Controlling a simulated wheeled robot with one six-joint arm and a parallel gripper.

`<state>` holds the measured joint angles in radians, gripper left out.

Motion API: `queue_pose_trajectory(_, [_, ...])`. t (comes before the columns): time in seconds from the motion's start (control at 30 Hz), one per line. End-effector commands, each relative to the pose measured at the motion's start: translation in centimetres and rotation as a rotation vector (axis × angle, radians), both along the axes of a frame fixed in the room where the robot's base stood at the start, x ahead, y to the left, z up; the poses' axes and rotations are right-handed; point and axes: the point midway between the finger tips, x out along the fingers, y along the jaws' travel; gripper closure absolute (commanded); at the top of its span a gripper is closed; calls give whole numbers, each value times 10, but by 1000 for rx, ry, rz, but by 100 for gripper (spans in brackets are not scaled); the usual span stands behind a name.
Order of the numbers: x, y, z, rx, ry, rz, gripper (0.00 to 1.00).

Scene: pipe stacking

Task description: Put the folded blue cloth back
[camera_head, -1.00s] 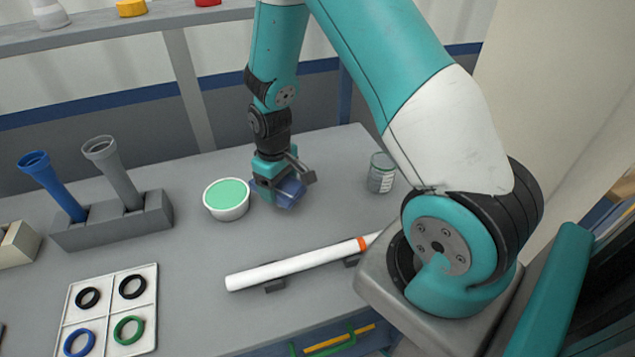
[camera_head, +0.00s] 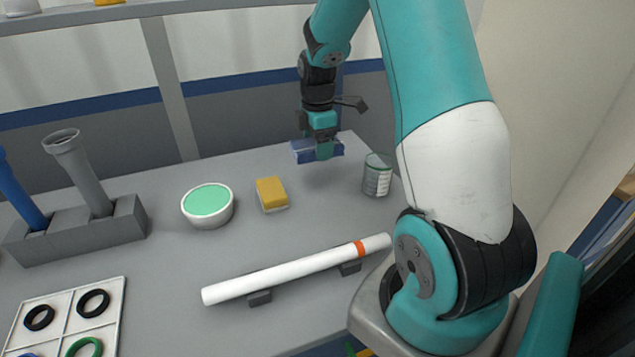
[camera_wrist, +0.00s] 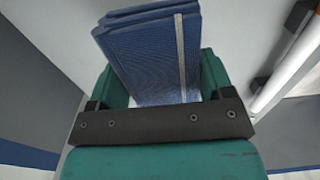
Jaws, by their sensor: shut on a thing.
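The folded blue cloth (camera_head: 304,152) is in my gripper (camera_head: 323,150), held above the back right part of the table in the head view. In the wrist view the folded blue cloth (camera_wrist: 150,52) stands between the two teal fingers of my gripper (camera_wrist: 165,85), with a pale stripe down one side. My gripper is shut on it. The gripper covers part of the cloth in the head view.
A yellow sponge (camera_head: 271,193) lies beside a white bowl (camera_head: 207,207) with green contents. A glass jar (camera_head: 377,175) stands right of the cloth. A white pipe (camera_head: 290,273) rests on supports in front. A grey pipe holder (camera_head: 75,233) stands left.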

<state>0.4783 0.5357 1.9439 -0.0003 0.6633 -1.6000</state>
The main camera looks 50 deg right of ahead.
Motion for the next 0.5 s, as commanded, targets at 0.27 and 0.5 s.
queue_pose_trajectory(0.27, [0, 0, -63, 1, 3, -1, 48])
queue_pose_trajectory(0.5, [0, 0, -82, 0, 1, -1, 48])
